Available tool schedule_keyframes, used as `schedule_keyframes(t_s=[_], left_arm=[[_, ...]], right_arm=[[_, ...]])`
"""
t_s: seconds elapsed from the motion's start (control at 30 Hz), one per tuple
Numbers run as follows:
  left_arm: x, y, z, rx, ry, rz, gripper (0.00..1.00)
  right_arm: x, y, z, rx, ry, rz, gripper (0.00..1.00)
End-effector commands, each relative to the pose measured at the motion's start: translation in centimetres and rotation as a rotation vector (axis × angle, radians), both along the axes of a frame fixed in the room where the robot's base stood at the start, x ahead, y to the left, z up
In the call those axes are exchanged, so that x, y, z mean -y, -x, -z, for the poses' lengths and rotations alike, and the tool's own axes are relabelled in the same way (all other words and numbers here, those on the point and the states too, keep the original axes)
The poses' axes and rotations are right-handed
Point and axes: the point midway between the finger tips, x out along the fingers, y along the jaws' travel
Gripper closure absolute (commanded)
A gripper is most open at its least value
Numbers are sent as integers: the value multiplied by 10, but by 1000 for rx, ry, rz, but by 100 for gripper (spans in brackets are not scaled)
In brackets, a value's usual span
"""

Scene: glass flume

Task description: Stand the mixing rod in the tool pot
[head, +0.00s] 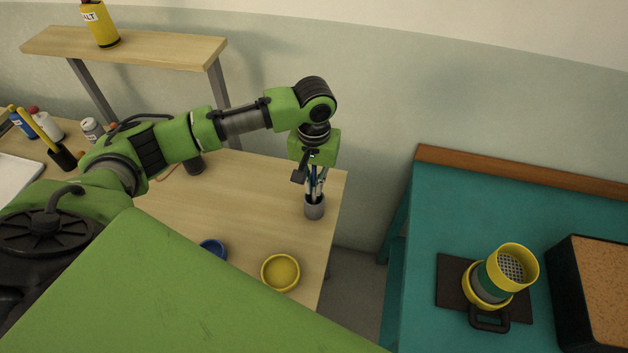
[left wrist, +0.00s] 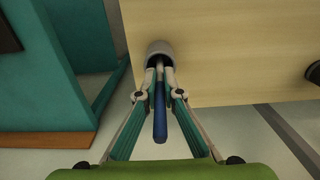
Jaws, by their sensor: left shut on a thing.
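The tool pot (head: 314,208) is a small grey cup near the right edge of the wooden table. It also shows in the left wrist view (left wrist: 159,47), below the fingers. My left gripper (head: 315,181) points down right above the pot. In the left wrist view its fingers (left wrist: 161,84) are shut on the mixing rod (left wrist: 160,118), which has a blue handle and a thin grey shaft. The shaft's lower end reaches to the pot's mouth and seems to be inside it; how deep is hidden. My right gripper is not in view.
A yellow bowl (head: 281,272) and a blue bowl (head: 213,248) stand toward the table's front. A shelf (head: 130,46) with a yellow tin (head: 99,24) rises behind. A gap separates the wooden table from the teal table (head: 440,210), which bears a yellow-rimmed sieve device (head: 500,276).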

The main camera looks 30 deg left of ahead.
Motion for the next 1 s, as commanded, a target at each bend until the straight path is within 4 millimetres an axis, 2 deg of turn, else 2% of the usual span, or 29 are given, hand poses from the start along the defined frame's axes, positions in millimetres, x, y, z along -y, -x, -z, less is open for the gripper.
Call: schedule_keyframes(t_s=[0.27, 0.37, 0.4, 0.77, 0.87, 1.0], left_arm=[[0, 0, 1, 0, 0, 0, 100], [0, 0, 1, 0, 0, 0, 75], [0, 0, 1, 0, 0, 0, 73], [0, 0, -2, 1, 1, 0, 73], [0, -1, -12, 1, 1, 0, 73], [0, -1, -39, 4, 1, -1, 73]], right_arm=[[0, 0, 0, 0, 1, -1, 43], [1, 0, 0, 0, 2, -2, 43], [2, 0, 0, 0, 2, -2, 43], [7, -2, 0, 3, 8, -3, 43], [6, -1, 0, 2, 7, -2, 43], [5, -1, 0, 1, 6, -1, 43]])
